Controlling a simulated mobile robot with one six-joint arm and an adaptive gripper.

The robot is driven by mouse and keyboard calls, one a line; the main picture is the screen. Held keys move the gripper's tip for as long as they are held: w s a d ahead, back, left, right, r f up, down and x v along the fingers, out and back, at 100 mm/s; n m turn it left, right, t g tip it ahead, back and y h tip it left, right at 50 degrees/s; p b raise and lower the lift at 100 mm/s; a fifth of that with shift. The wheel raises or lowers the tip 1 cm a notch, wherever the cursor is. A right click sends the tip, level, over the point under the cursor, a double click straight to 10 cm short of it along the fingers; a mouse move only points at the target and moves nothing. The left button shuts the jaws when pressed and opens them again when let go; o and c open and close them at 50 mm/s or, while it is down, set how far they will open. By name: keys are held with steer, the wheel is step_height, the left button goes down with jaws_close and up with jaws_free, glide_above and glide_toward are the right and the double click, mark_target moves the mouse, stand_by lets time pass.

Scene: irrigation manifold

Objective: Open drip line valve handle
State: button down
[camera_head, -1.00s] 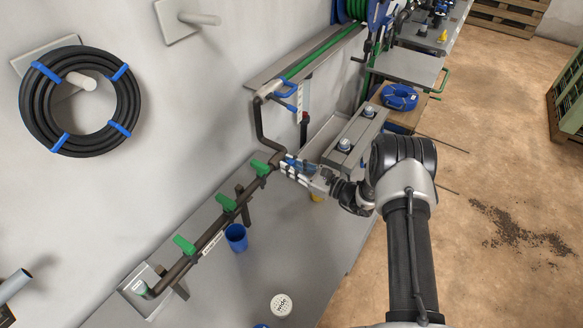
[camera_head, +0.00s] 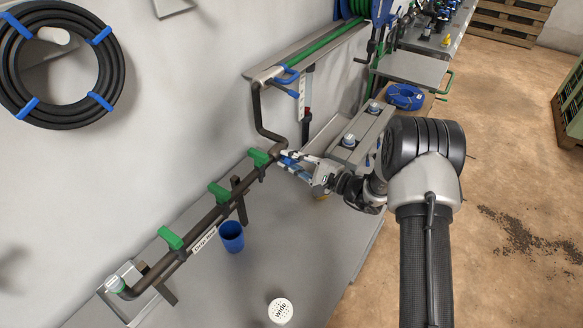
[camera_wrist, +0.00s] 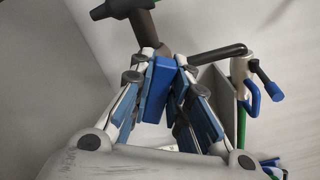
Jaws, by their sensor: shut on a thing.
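My gripper (camera_head: 290,161) is at the right end of the dark manifold pipe (camera_head: 205,227). In the wrist view my gripper (camera_wrist: 166,82) is shut on a blue handle (camera_wrist: 157,90), which sits between its blue-padded fingers just below the pipe. In the head view this handle is mostly hidden by the fingers. Several green handles stand along the pipe: one (camera_head: 258,157) close to my gripper, one (camera_head: 219,194) in the middle and one (camera_head: 171,238) further left. A white label (camera_head: 204,239) with small print hangs on the pipe.
A blue cup (camera_head: 231,238) and a white round cap (camera_head: 281,311) stand on the grey bench (camera_head: 300,255). More blue handles (camera_head: 284,74) are on the pipe above. A grey box (camera_head: 355,138) stands right behind my gripper. A black hose coil (camera_head: 62,118) hangs on the wall.

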steer(key=n+b, duration=0.1)
steer(key=b, duration=0.1)
steer(key=n+b, duration=0.1)
steer(key=n, duration=0.1)
steer(key=shift+f+n+b, duration=0.3)
steer(key=shift+b, duration=0.1)
steer(key=shift+n+b, duration=0.8)
steer(key=shift+n, duration=0.7)
steer(key=c, duration=1.5)
jaws_free()
steer(key=v, duration=1.2)
